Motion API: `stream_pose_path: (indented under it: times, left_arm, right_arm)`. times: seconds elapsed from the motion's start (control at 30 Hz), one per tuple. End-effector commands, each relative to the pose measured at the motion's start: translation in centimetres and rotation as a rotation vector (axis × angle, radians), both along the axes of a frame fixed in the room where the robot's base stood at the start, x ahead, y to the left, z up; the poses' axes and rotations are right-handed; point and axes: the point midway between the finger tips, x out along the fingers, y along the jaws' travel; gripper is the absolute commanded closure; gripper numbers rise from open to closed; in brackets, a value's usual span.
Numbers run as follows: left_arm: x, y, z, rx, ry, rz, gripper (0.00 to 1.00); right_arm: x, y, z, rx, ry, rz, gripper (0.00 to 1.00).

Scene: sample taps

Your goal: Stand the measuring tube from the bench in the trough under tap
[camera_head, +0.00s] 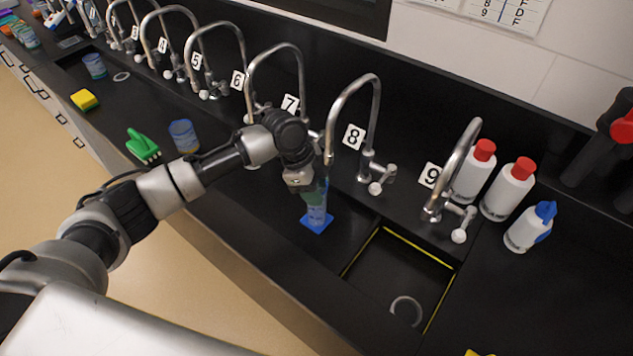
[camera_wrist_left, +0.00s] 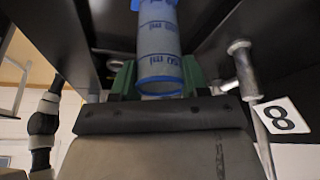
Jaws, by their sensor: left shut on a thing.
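The measuring tube (camera_head: 318,215) is clear blue with a square blue foot and stands upright in the head view, in front of taps 7 and 8. My left gripper (camera_head: 311,190) is shut around its upper part. In the left wrist view the tube (camera_wrist_left: 159,45), with ml marks, sits between the green fingers of my left gripper (camera_wrist_left: 158,80). I cannot tell whether the foot touches the bench. The black trough (camera_head: 385,232) with yellow edge lines lies right of the tube, below taps 8 (camera_head: 375,120) and 9 (camera_head: 458,170). My right gripper is not seen.
Two white bottles with red caps (camera_head: 508,190) and a blue-capped bottle (camera_head: 524,232) stand right of tap 9. A blue cup (camera_head: 184,137), a green brush (camera_head: 142,146) and a yellow sponge (camera_head: 84,100) are on the left. A ring (camera_head: 406,308) shows in the otherwise empty-looking trough.

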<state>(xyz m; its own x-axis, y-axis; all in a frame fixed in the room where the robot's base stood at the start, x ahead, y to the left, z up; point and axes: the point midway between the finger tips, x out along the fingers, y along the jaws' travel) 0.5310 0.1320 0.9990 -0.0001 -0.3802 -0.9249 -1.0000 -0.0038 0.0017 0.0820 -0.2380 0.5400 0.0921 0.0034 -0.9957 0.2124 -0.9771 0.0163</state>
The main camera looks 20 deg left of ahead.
Motion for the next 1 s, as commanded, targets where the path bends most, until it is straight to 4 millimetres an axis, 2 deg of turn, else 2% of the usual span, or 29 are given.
stream_pose_path:
  times: [0.23,0.27,0.4,0.77,0.87,1.0]
  left_arm:
    - [0.0,0.0,-0.2,-0.001,-0.001,-0.001,0.9]
    - [0.0,0.0,-0.2,-0.001,-0.001,-0.001,0.51]
    - [0.0,0.0,-0.1,-0.001,-0.001,-0.001,0.3]
    - [0.1,0.2,0.4,-0.001,-0.003,0.0,0.3]
    - [0.1,0.7,1.5,-0.002,-0.005,0.0,0.3]
    - [0.1,1.8,4.2,-0.002,-0.008,0.0,0.3]
  right_arm:
    - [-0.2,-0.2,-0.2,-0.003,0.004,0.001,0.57]
    - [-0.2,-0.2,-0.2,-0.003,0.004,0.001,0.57]
    - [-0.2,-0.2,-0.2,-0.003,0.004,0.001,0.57]
    - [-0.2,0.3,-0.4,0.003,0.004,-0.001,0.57]
    - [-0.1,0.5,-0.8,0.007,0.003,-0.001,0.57]
    - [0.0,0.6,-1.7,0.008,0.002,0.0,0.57]
